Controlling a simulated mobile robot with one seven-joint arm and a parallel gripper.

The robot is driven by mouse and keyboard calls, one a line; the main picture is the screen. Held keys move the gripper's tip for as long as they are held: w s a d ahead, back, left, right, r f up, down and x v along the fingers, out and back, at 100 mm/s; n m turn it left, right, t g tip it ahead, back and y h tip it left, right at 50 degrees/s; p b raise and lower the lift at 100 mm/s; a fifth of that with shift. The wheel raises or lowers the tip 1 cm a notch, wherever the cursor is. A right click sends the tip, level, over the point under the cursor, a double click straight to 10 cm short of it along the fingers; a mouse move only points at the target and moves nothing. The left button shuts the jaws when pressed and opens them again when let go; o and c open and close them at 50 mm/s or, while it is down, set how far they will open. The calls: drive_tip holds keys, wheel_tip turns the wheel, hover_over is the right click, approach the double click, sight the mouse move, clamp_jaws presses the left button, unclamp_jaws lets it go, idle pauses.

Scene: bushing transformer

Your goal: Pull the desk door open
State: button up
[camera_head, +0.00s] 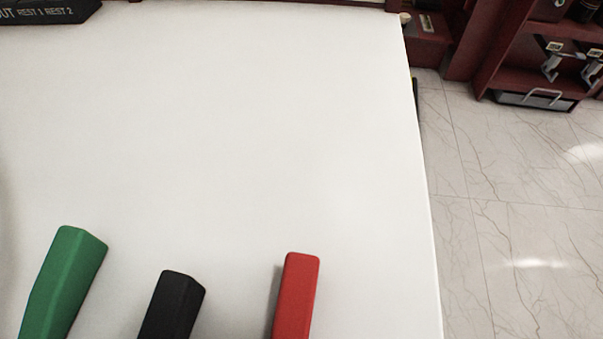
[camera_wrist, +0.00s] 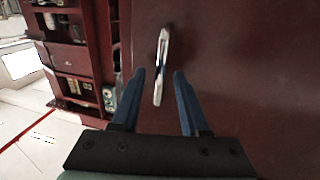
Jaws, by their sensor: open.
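In the wrist view, a dark red-brown desk door (camera_wrist: 240,70) fills the right side. A silver bar handle (camera_wrist: 161,66) stands on it near its left edge, slightly tilted. My gripper (camera_wrist: 164,72) is open, with its two blue fingers apart. In the picture the lower part of the handle lies between the fingertips; I cannot tell whether it is truly between them or still beyond. Neither finger visibly touches it. In the head view, the white desk top (camera_head: 240,130) shows, and the door and my gripper are not in view.
On the desk top lie a green block (camera_head: 62,285), a black block (camera_head: 172,305) and a red block (camera_head: 297,295). A dark labelled box (camera_head: 45,12) is at the back left. Red shelves (camera_wrist: 70,58) stand left of the door. Tiled floor (camera_head: 500,200) is clear right of the desk.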

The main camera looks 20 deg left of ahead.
drive_tip(key=shift+c, duration=0.2)
clamp_jaws()
idle(1.3)
